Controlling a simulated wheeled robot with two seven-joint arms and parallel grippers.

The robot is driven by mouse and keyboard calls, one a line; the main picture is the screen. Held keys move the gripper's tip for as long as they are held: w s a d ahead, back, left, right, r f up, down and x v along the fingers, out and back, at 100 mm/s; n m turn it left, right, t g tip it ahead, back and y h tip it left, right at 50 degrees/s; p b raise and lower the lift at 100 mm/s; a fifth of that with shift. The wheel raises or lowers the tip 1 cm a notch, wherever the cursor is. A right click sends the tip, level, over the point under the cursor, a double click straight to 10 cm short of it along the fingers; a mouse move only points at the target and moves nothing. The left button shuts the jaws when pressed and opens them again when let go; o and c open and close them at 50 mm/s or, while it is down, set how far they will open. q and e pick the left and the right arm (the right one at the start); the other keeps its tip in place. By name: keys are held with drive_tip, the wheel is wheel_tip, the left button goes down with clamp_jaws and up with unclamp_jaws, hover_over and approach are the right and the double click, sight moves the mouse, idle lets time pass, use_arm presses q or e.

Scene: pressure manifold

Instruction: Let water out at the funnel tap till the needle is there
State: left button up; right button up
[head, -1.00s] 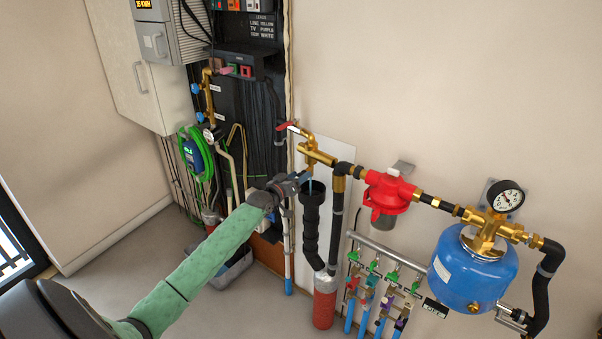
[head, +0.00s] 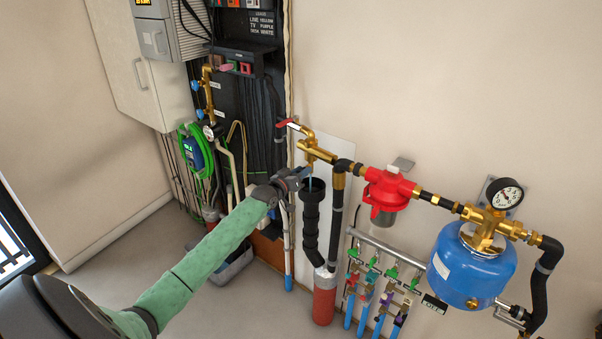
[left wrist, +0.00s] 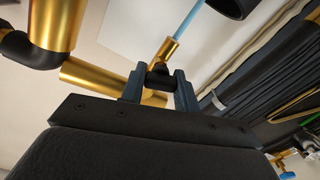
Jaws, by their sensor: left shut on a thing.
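My left gripper (head: 300,174) is at the brass funnel tap, beside the mouth of the black funnel (head: 313,187). In the left wrist view the left gripper (left wrist: 160,86) is shut on the tap's black handle (left wrist: 160,74), below its brass spout (left wrist: 168,51). A thin pale blue stream of water (left wrist: 189,28) runs from the spout, and the funnel's dark rim shows near it. The round white pressure gauge (head: 504,194) stands at the right above the blue tank (head: 472,268). Its black needle is too small to read surely. My right gripper is not in view.
A red lever (head: 288,123) sits on the brass pipe above the tap. A red filter housing (head: 389,190) is to the right. Small valves with green handles (head: 374,262) are below it. A black cable panel (head: 240,130) stands behind my left arm.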

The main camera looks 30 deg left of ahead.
use_arm(q)
drive_tip(key=m+b, duration=0.1)
drive_tip(key=m, duration=0.2)
drive_tip(key=shift+f, duration=0.1)
drive_tip(key=shift+m, duration=0.6)
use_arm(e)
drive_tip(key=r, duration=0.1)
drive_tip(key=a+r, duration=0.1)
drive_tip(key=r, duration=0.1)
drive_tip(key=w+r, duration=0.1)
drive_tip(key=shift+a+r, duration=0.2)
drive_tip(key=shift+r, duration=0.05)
use_arm(q)
drive_tip(key=o, duration=1)
drive_tip(key=shift+s, duration=0.1)
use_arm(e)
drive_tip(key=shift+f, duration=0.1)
